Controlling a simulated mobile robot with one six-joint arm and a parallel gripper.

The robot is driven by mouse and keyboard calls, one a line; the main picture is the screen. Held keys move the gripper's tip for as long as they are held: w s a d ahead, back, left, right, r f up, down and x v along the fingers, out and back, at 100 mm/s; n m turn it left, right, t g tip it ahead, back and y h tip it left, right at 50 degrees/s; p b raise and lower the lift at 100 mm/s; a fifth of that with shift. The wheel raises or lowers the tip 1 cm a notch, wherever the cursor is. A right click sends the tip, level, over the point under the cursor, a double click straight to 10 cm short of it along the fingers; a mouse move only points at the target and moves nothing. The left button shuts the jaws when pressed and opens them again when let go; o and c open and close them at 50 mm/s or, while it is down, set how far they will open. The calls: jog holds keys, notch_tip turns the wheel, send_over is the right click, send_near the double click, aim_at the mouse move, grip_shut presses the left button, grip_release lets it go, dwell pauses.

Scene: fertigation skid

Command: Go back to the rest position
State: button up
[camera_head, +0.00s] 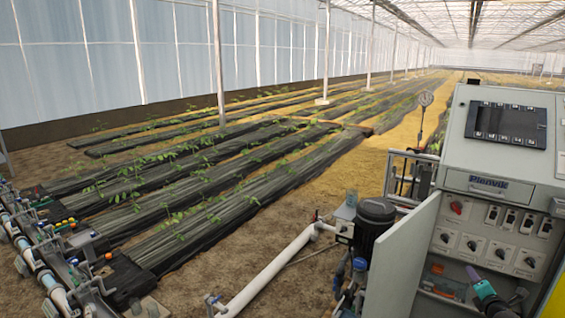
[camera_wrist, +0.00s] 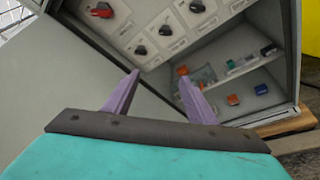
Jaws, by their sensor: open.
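My gripper (camera_wrist: 160,82) is in the wrist view with its two purple fingers apart and nothing between them. It points at the front of a grey control cabinet (camera_wrist: 215,35), whose panel has a red knob and several black rotary switches. In the head view my gripper (camera_head: 473,272) shows at the lower right, in front of the cabinet (camera_head: 555,130), just below its switch panel (camera_head: 487,240). The cabinet's door (camera_head: 402,255) stands open to the left. Whether the fingers touch anything is hard to tell, but they look clear of the switches.
Inside the cabinet are shelves with small orange and blue items (camera_wrist: 232,99). A dark motor (camera_head: 375,212) and white pipe (camera_head: 270,270) stand left of the door. A pipe manifold (camera_head: 40,265) lies far left. Plant rows (camera_head: 220,180) fill the greenhouse floor behind.

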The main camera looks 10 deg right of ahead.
jog(key=s+a+f+m+g, duration=0.35)
jog(key=a+f+m, duration=0.45)
jog(key=a+f, duration=0.55)
jog(key=s+a+f+m+g, duration=0.2)
jog(key=a+f+m+g, duration=0.45)
jog(key=a+f, duration=0.75)
jog(key=s+a+f+m+g+y, duration=0.35)
jog(key=s+a+f, duration=0.7)
jog(key=a, duration=0.35)
jog(key=s+a+f+m+g+y, duration=0.1)
jog(key=s+a+g, duration=0.4)
jog(key=s+a, duration=1.1)
jog(key=shift+s+f+m+y, duration=0.35)
jog(key=shift+s+m+y, duration=0.55)
jog(key=shift+s+y, duration=0.25)
jog(key=shift+g, duration=0.25)
